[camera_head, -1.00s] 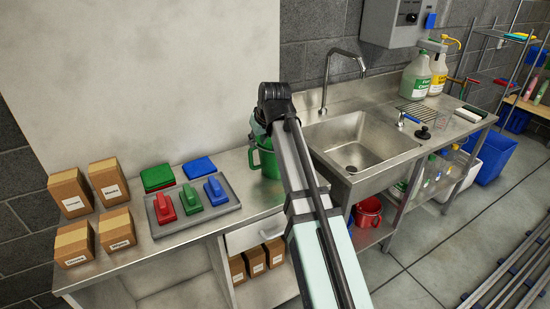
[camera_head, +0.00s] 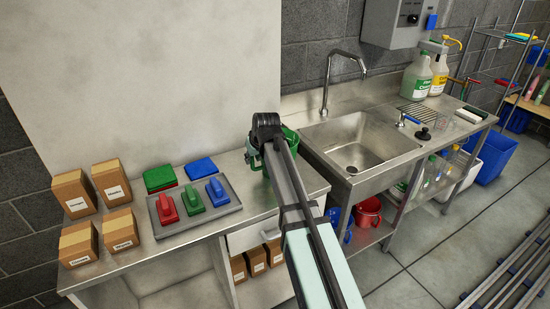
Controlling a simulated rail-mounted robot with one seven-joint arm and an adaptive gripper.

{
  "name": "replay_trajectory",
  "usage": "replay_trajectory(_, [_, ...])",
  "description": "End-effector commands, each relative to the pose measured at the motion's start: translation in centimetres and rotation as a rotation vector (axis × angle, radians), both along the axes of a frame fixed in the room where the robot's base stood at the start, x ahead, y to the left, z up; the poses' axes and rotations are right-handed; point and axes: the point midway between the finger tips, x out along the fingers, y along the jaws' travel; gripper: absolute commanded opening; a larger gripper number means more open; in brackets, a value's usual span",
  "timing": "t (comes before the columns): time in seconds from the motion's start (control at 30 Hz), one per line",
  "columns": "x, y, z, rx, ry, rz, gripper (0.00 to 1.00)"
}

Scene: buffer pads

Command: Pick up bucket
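A green bucket (camera_head: 291,139) stands on the steel counter, mostly hidden behind my arm. Part of its rim and side shows right of the arm, and a green part shows on the left. My gripper (camera_head: 257,157) is at the bucket, with dark parts beside its left side. The fingertips are largely hidden, so I cannot tell whether they are open or shut, or touch it. A red bucket (camera_head: 367,212) sits on the shelf under the sink, with a blue one (camera_head: 334,216) partly hidden beside it.
Several cardboard boxes (camera_head: 76,194) stand at the counter's left end. The sink (camera_head: 362,143) and tap (camera_head: 325,85) are to the right. The wall is close behind.

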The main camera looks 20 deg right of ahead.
Motion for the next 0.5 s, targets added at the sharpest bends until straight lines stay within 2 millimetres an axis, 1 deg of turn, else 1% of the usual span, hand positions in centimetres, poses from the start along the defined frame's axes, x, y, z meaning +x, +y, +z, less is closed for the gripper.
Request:
replay_trajectory(0.1, [0.9, 0.2, -1.4, 0.0, 0.002, 0.0, 0.3])
replay_trajectory(0.2, [1.3, 0.3, -2.2, 0.0, 0.0, 0.0, 0.3])
replay_trajectory(0.47, [1.4, 0.3, -2.5, 0.0, 0.0, 0.0, 0.3])
replay_trajectory(0.5, [1.4, 0.3, -2.5, 0.0, 0.0, 0.0, 0.16])
